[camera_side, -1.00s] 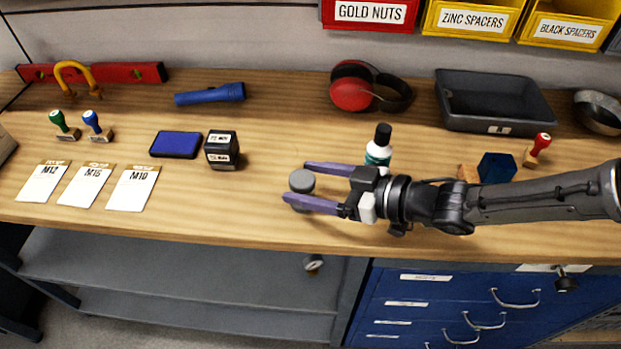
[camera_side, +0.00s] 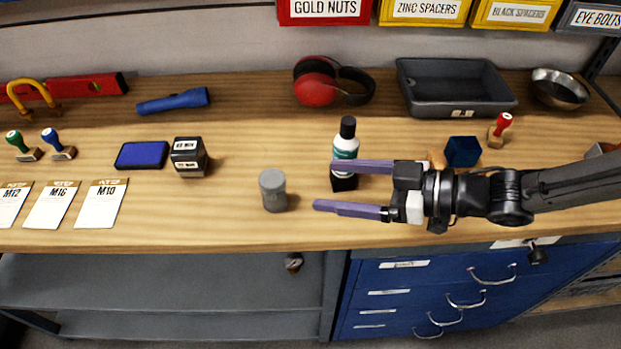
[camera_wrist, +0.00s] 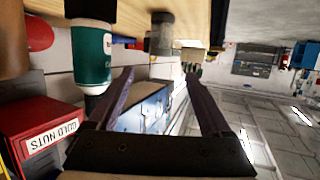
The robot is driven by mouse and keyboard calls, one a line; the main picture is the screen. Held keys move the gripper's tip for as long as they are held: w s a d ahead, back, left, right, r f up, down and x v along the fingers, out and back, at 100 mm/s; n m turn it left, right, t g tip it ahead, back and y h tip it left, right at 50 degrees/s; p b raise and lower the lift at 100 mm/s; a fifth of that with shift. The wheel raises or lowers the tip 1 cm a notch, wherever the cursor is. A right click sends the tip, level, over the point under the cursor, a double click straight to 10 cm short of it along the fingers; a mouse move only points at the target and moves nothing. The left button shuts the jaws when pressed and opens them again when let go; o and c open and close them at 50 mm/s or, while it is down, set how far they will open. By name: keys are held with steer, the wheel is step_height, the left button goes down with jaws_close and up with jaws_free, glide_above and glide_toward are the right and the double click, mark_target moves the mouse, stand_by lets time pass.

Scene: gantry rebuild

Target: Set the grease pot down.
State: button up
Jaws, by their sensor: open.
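The grease pot (camera_side: 272,190), a small grey cylinder, stands upright on the wooden bench (camera_side: 180,222) near its front edge. It also shows in the wrist view (camera_wrist: 160,35), beyond the fingertips. My gripper (camera_side: 324,184) is open and empty, to the right of the pot. Its purple fingers point left towards the pot, with a gap between tips and pot. The fingers also show in the wrist view (camera_wrist: 159,77) with nothing between them.
A white and teal bottle (camera_side: 345,147) with a black cap stands close behind the far finger. A stamp block (camera_side: 189,157) and a blue ink pad (camera_side: 142,155) lie left of the pot. A blue hexagonal piece (camera_side: 463,151) sits behind my arm. The bench front left of the pot is clear.

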steer(key=shift+v, duration=0.9)
steer(key=w+d+r+m+t+h, duration=0.2)
steer(key=d+r+h, duration=0.1)
steer(key=d, duration=0.5)
steer(key=w+d+r+m+t+h, duration=0.1)
steer(key=d+r+m+h, duration=0.15)
steer(key=d, duration=0.55)
steer(key=w+d+r+m+t+h, duration=0.2)
steer(key=d+r+h, duration=0.1)
steer(key=d, duration=0.6)
steer(key=s+d+m+g+h, duration=0.2)
steer(key=s+d+m+h, duration=0.3)
steer(key=s+d, duration=0.8)
steer(key=s+d+f+m+g, duration=0.2)
steer(key=s+d, duration=0.2)
steer(key=s, duration=0.7)
steer(key=shift+s+d+g, duration=0.25)
steer(key=shift+s+g, duration=0.1)
steer(key=shift+g, duration=0.05)
